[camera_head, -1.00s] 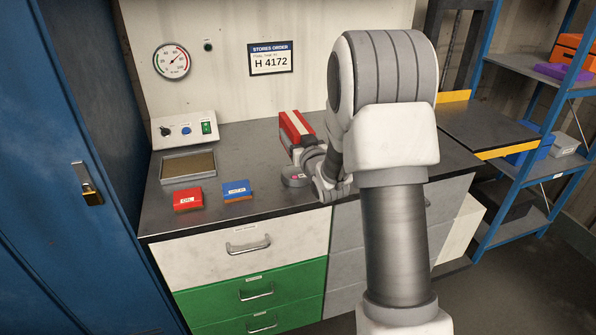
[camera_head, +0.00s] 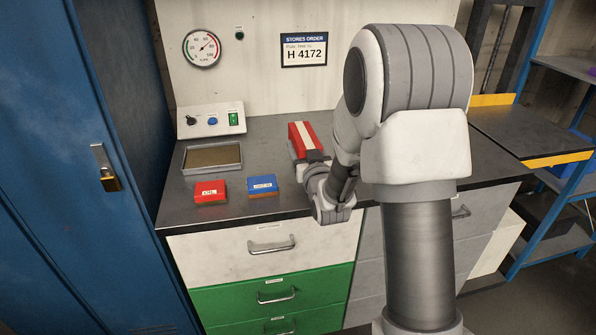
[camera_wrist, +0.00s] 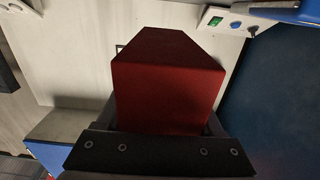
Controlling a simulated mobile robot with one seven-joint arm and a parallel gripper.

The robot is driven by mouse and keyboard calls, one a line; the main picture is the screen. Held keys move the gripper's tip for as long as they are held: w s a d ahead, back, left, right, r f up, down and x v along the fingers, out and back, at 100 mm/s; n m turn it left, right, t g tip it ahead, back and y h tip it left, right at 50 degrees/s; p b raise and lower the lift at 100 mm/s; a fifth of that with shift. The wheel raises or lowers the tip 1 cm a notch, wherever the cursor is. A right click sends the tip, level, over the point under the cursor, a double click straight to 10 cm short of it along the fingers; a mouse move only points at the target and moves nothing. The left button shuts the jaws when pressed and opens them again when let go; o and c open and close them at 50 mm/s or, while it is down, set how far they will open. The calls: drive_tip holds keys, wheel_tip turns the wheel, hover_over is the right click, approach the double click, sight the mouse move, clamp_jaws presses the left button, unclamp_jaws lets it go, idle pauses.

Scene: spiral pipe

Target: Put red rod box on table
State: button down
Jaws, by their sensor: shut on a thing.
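The red rod box (camera_head: 303,139), a long red box with a pale stripe along its top, shows above the dark bench top (camera_head: 345,205) in the head view. In the wrist view the red box (camera_wrist: 168,85) stands out from between my fingers and fills the middle. My gripper (camera_head: 313,158) is shut on the near end of the box; my wrist partly hides the fingers. I cannot tell whether the box touches the bench top.
A small red box (camera_head: 210,192), a blue box (camera_head: 262,186) and a shallow tray (camera_head: 212,157) are on the bench top at left. A switch panel (camera_head: 211,120) stands behind them. A blue locker (camera_head: 60,150) borders the left side. A yellow-edged dark surface (camera_head: 530,140) is at right.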

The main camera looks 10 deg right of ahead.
drive_tip(key=shift+s+a+f, duration=0.3)
drive_tip(key=shift+a, duration=0.25)
drive_tip(key=shift+s+a+f, duration=0.25)
drive_tip(key=shift+a+f, duration=0.05)
drive_tip(key=shift+a, duration=0.25)
drive_tip(key=shift+f+b, duration=0.6)
drive_tip(key=shift+f, duration=1.4)
drive_tip(key=shift+f, duration=0.15)
unclamp_jaws()
drive_tip(key=shift+f, duration=0.1)
